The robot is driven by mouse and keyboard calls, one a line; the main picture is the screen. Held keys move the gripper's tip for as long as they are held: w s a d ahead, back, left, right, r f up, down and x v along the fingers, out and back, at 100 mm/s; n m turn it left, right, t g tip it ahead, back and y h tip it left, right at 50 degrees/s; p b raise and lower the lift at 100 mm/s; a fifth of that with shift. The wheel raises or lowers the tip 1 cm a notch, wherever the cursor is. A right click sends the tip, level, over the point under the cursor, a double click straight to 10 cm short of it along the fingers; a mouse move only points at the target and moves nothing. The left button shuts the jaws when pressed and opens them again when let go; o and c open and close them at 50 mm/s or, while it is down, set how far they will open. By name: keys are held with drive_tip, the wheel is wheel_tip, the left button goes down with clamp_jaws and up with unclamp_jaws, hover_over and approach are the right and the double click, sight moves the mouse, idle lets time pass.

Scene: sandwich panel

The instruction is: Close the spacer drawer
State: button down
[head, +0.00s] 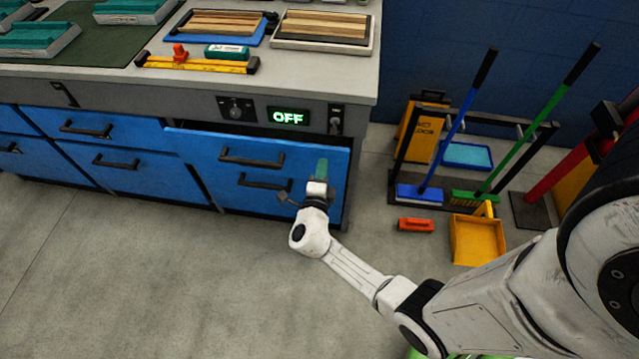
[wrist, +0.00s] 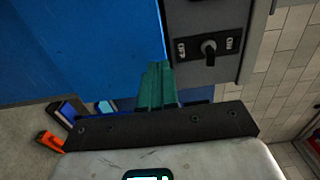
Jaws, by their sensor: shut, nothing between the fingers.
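A blue drawer front (head: 215,150) at the right end of the workbench stands out from the cabinet. A dark gap shows behind its top edge, so the drawer is partly open. It has a black bar handle (head: 252,158), with another black handle (head: 265,183) below. My gripper (head: 322,168) is in front of the right part of this blue front, its teal fingers shut and empty. In the wrist view, the shut fingers (wrist: 157,88) point toward a blue panel (wrist: 85,45). I cannot tell whether they touch it. The drawer's inside is hidden.
The bench top (head: 310,88) carries trays of wooden strips and a yellow tool. An OFF display (head: 288,117) and a rotary switch (head: 335,122) sit above the drawer. At right are a broom rack (head: 400,150), a yellow dustpan (head: 477,240) and an orange object (head: 416,225). Floor at left is clear.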

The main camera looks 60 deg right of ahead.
sight(326, 151)
drive_tip(key=shift+x, duration=1.55)
drive_tip(key=b+x, duration=0.2)
drive_tip(key=x, duration=0.2)
drive_tip(key=shift+w+d+f, duration=0.15)
drive_tip(key=shift+d, duration=0.15)
drive_tip(key=shift+w+r, duration=0.1)
drive_tip(key=shift+r, duration=0.1)
drive_tip(key=shift+s+a, duration=0.25)
drive_tip(key=shift+a, duration=0.1)
drive_tip(key=p+v, duration=0.2)
drive_tip(key=v, duration=1.1)
drive_tip(key=shift+a, duration=0.35)
